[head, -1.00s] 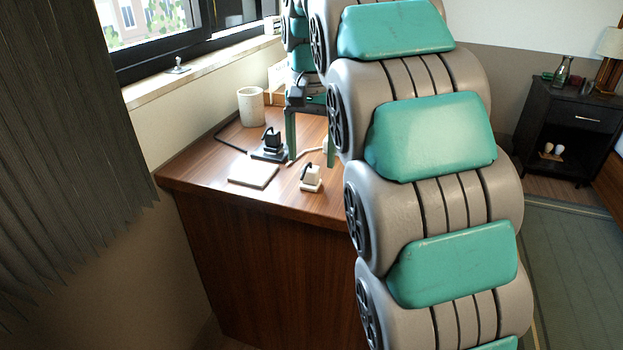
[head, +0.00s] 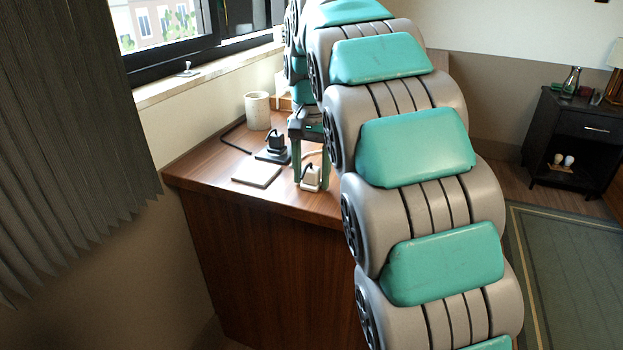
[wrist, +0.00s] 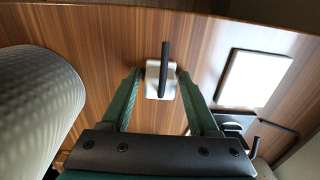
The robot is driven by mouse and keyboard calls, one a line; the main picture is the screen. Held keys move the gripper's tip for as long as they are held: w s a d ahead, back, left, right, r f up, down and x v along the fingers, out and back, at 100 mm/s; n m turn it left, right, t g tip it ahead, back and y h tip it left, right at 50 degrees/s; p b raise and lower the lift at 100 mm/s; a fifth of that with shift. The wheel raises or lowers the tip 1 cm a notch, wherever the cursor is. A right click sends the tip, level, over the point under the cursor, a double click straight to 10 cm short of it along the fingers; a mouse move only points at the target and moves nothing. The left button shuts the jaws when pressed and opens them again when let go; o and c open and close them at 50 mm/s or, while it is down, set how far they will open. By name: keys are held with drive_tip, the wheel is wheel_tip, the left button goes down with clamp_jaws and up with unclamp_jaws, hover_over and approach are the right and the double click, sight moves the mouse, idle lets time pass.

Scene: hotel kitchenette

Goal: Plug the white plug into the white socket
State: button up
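The white plug (head: 311,179), a small white block with a black handle-like loop on top, stands on the wooden counter near its front edge. It also shows in the wrist view (wrist: 153,80), centred between my fingertips. My gripper (head: 311,184) points down over it, fingers on either side. In the wrist view my gripper (wrist: 160,75) is open, with a gap between each finger and the plug.
A pale cup (head: 257,111) stands at the back. In the wrist view a large ribbed white cylinder (wrist: 38,105) is close on the left.

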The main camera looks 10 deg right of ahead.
sight(311, 168)
clamp_jaws()
drive_tip(key=shift+r, duration=0.15)
idle(0.4)
drive_tip(key=shift+r, duration=1.65)
drive_tip(key=s+r+b, duration=0.1)
drive_tip(key=s+b, duration=0.1)
drive_tip(key=s, duration=1.4)
drive_tip(key=shift+r, duration=0.25)
drive_tip(key=shift+w+a, duration=0.1)
